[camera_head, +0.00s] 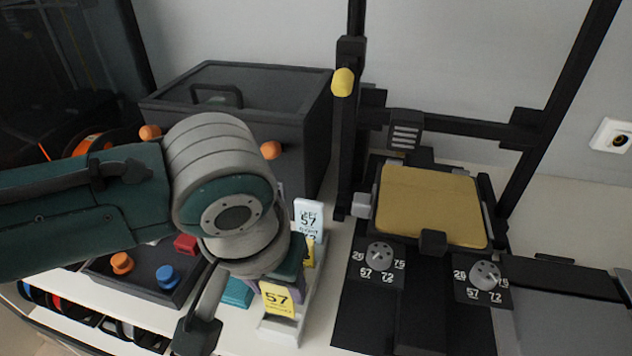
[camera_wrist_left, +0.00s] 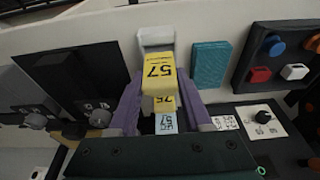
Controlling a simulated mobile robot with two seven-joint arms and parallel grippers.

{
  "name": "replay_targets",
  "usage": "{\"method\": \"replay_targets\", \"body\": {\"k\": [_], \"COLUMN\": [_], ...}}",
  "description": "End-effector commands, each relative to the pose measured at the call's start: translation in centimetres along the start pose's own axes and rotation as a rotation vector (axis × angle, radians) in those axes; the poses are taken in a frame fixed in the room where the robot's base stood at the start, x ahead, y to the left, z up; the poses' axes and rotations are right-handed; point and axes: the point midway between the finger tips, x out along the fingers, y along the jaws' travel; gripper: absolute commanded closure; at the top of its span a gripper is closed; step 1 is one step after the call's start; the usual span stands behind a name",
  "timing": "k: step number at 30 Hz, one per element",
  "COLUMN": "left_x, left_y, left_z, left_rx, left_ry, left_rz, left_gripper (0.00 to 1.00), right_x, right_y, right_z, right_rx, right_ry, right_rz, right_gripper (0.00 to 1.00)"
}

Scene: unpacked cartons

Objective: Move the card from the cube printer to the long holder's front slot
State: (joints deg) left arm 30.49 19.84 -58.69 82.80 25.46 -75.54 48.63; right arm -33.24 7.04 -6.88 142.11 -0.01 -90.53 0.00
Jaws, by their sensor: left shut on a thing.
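My left gripper (camera_head: 276,274) is shut on a yellow card marked 57 (camera_head: 278,299). In the left wrist view the card (camera_wrist_left: 158,72) stands between the purple fingers (camera_wrist_left: 158,92). The card is over or at the front end of the long pale holder (camera_head: 282,335); I cannot tell whether its lower edge is inside the slot. The holder's end also shows in the wrist view (camera_wrist_left: 156,36). Behind the held card, the holder carries another yellow card (camera_head: 309,250) and a pale blue card marked 57 (camera_head: 309,216). The dark box-shaped printer (camera_head: 305,125) stands at the back, partly hidden by my arm.
An open-frame printer with a gold bed (camera_head: 428,205) stands right of the holder, with two dials (camera_head: 379,252) in front. A dark panel with orange and blue knobs (camera_head: 150,275) lies left. A teal block (camera_head: 237,292) is close beside the holder.

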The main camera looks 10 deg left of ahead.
Motion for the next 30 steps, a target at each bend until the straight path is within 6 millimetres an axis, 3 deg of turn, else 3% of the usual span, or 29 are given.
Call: {"method": "replay_targets", "body": {"k": [14, 30], "left_x": [0.1, 1.5], "left_y": [0.0, 0.0], "left_z": [0.0, 0.4], "left_rx": [0.000, -0.001], "left_ry": [0.000, 0.000], "left_rz": [0.001, 0.002], "left_gripper": [1.00, 1.00], "right_x": [-0.1, 0.8], "right_y": [0.0, -0.1], "right_z": [0.0, 0.2], "right_rx": [-0.001, 0.003], "right_ry": [0.000, 0.001], "right_rz": [0.001, -0.002], "right_gripper": [0.34, 0.34]}}
